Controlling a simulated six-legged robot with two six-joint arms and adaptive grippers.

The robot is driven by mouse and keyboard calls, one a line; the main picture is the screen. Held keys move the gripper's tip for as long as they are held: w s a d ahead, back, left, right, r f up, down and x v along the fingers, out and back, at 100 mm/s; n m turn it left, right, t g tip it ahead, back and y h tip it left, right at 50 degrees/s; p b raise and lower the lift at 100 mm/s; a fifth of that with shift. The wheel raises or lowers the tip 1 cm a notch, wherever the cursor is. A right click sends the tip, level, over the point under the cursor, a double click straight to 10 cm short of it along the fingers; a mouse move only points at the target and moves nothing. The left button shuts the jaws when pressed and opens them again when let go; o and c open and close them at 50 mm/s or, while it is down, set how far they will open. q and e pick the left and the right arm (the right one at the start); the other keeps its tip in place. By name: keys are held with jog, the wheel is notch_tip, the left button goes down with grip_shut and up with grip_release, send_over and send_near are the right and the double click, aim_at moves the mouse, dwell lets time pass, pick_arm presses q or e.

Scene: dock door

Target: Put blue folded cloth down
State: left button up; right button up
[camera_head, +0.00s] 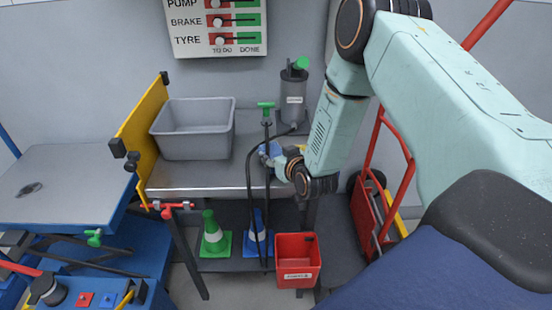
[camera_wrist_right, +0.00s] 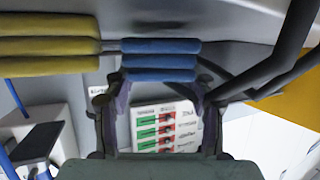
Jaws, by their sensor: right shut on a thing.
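The blue folded cloth (camera_head: 264,149) is at my right gripper (camera_head: 273,155), over the right part of the grey metal bench (camera_head: 200,178). In the right wrist view the blue folded cloth (camera_wrist_right: 160,60) lies between the two fingertips of my right gripper (camera_wrist_right: 158,84), which is shut on it. A yellow folded cloth (camera_wrist_right: 50,42) is beside it there, with a narrow gap between; a bit of yellow (camera_head: 292,151) shows behind the gripper in the head view. I cannot tell whether the blue cloth touches the bench. My left gripper is not in view.
A grey bin (camera_head: 195,145) stands on the bench's left, by a yellow panel (camera_head: 146,120). A grey pump canister (camera_head: 293,98) and green-handled pump (camera_head: 266,106) with black hose stand close to the gripper. A red trolley (camera_head: 375,200) stands right.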

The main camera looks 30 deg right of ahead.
jog(key=shift+w+d+f, duration=0.1)
jog(key=shift+w+f, duration=0.1)
jog(key=shift+f, duration=0.3)
jog(key=shift+s+f, duration=0.1)
jog(key=shift+s, duration=0.05)
jog(key=o, duration=0.9)
jog(key=shift+o, duration=0.4)
